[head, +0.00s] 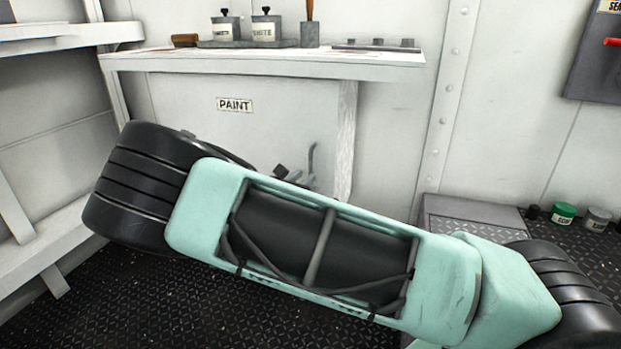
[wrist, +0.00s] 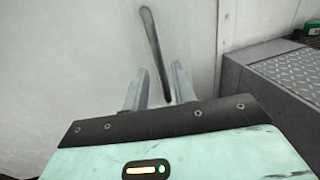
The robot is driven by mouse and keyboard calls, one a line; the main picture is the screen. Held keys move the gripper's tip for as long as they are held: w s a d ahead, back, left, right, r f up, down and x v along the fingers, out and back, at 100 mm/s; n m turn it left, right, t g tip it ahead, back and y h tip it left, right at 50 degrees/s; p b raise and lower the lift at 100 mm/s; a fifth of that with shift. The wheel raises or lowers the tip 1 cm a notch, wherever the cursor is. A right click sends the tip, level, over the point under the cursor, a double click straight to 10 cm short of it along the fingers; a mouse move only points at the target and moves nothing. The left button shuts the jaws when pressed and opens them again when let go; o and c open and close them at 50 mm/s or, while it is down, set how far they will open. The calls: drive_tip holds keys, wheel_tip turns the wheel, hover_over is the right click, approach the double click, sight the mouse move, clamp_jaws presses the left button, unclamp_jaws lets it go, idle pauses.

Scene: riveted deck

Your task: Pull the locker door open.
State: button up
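The locker door (head: 190,112) is a pale panel under a counter, with a sign reading PAINT. It looks closed. In the wrist view the door (wrist: 75,70) fills the left and middle. Its handle (wrist: 152,48) is a dark grey slanted bar, and it also shows in the head view (head: 312,156). My gripper (wrist: 160,85) is open, with its two grey fingers apart. The lower part of the handle appears between the fingers, with no clear contact. How deep the fingers reach around it I cannot tell. In the head view my arm hides most of the gripper and the lower door.
The counter (head: 270,65) above carries two labelled cans, a brush holder and small items. White shelving (head: 45,235) stands at the left. A grey box with a tread-plate top (head: 470,211) stands at the right, close to the door in the wrist view. Small paint pots (head: 563,213) stand far right.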

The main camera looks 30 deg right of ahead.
sight(310, 173)
drive_tip(key=shift+b+x, duration=0.55)
drive_tip(key=shift+x, duration=1.8)
clamp_jaws()
